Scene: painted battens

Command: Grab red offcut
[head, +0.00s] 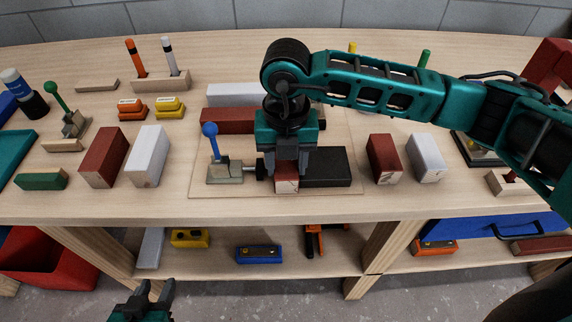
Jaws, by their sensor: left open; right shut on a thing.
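The red offcut (287,185) is a short red piece with a pale bare-wood end face, low on the pale work board (345,192). My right gripper (287,176) comes down over it from above and is shut on it; the fingers hide its upper part. I cannot tell whether it rests on the board or is slightly raised. A toggle clamp with a blue knob (209,130) stands to its left, its plunger pointing at it. A black block (325,167) lies just to its right. My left gripper (145,291) is open and empty, low at the front left, off the bench.
Red and white blocks stand left (104,157) and right (383,158) of the board. A long red batten (228,121) and a white batten (232,94) lie behind. A pen holder (160,82) stands at back left. A lower shelf (210,262) holds several tools.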

